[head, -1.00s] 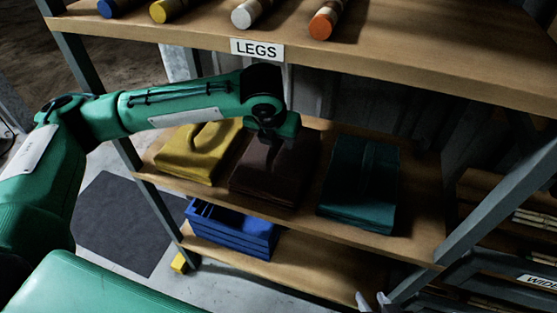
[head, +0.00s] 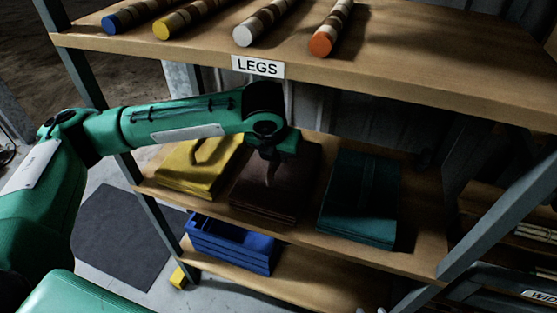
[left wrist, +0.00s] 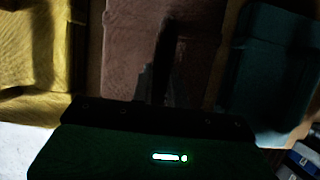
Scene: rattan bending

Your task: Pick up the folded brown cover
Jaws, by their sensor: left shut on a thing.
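The folded brown cover (head: 262,204) lies on the middle shelf between a yellow and a teal cover. My left gripper (head: 271,178) reaches down onto it from above and is shut on its fabric. The brown cover fills the upper middle of the left wrist view (left wrist: 131,45), with a dark finger against it. The cover still appears to rest on the shelf. Small pale tips, apparently of my right gripper (head: 370,310), show at the bottom edge of the head view; their opening is unclear.
The folded yellow cover (head: 190,178) is close on the left and the folded teal cover (head: 358,205) on the right. The upper shelf (head: 420,72), labelled LEGS, overhangs with several rods on it. A blue crate (head: 232,246) stands on the lower shelf.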

